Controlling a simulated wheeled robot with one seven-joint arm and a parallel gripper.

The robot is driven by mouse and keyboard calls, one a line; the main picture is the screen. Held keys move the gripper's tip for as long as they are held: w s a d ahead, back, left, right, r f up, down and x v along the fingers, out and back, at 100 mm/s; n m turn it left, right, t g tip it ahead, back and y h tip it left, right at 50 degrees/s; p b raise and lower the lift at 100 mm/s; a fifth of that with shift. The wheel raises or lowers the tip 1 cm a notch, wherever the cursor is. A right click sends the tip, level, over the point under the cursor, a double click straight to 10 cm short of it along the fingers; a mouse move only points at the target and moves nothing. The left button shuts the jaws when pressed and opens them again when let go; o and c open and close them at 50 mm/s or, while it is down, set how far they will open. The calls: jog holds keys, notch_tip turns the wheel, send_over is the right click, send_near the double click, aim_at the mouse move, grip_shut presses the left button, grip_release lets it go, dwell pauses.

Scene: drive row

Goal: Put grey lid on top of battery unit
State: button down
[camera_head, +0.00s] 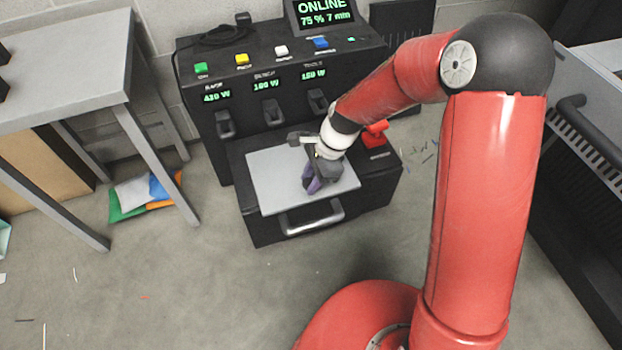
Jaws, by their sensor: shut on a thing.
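The grey lid (270,181) is a flat, light grey panel. It lies over the top of the low front box of the black battery unit (262,230), roughly level, covering the box's left and middle part. I cannot tell whether it rests on the box or hovers just above it. My gripper (312,187) reaches down onto the lid's right half, shut on the lid. Its fingers show purple near the tips, and the gripped part is hidden behind them.
A metal handle (312,217) is on the box's front. A red switch (375,134) stands at its right. Behind is a black panel with coloured buttons and an "ONLINE" screen (325,13). A grey table (66,68) is at left, with coloured bags (146,194) below. Front floor is mostly clear.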

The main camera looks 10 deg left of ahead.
jog(key=c, duration=1.1)
grip_release()
jog(key=shift+o, duration=0.2)
jog(key=shift+r, duration=0.1)
jog(key=p+v, duration=0.2)
jog(key=v, duration=1)
jog(key=shift+p, duration=0.4)
jog(key=s+d+r+n+t+h, duration=0.2)
jog(key=s+d+r+n+t, duration=0.35)
jog(key=d+r, duration=0.8)
jog(key=s+d+r+n+t+h, duration=0.1)
jog(key=s+d+r+n+t, duration=0.1)
jog(key=s+d+n, duration=0.4)
jog(key=s+d+r, duration=0.1)
jog(key=s+d, duration=0.1)
jog(key=s, duration=0.3)
jog(key=shift+s+d+h, duration=0.3)
jog(key=shift+h, duration=0.1)
